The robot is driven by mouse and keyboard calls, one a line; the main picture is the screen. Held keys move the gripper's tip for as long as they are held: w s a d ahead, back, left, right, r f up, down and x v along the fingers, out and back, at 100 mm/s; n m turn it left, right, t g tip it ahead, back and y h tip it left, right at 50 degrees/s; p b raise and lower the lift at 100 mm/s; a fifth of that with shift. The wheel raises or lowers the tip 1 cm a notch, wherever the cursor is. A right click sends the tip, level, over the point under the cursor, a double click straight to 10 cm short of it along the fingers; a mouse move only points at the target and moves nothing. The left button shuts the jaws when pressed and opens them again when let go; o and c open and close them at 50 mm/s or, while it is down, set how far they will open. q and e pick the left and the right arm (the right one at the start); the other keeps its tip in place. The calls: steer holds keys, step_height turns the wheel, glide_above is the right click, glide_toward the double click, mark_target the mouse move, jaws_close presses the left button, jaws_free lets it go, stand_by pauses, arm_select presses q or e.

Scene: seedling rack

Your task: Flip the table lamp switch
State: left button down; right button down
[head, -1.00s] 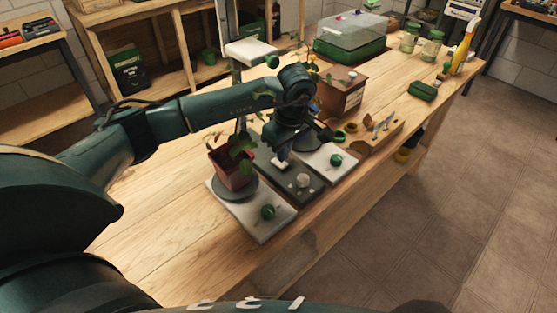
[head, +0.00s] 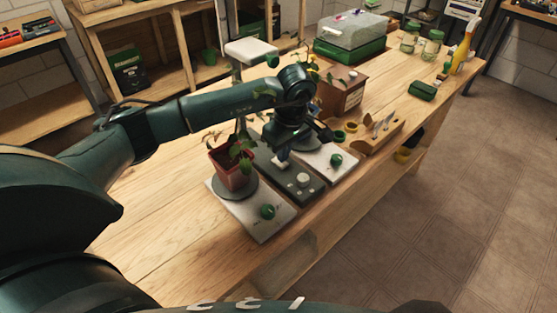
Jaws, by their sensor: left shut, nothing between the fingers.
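The table lamp has a white rectangular head (head: 252,49) and a dark flat base (head: 309,188) on the wooden workbench. A pale switch (head: 279,164) and a round white knob (head: 303,180) sit on the base. My left gripper (head: 283,154) is over the base, its fingers shut and pointing down close to the pale switch. I cannot tell whether they touch it. The wrist hides part of the base and some of the lamp stand. I cannot tell whether the lamp is lit. My right gripper is not in view.
A brown box (head: 342,92), a wooden tool block (head: 378,136) and a covered green tray (head: 350,50) stand farther back.

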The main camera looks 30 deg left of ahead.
mark_target(283, 165)
arm_select(q)
steer(key=shift+f+b, duration=0.6)
steer(key=shift+f, duration=0.25)
steer(key=shift+r, duration=0.1)
steer(key=shift+r+p, duration=2.15)
steer(key=shift+r, duration=1.35)
steer(key=shift+f, duration=0.1)
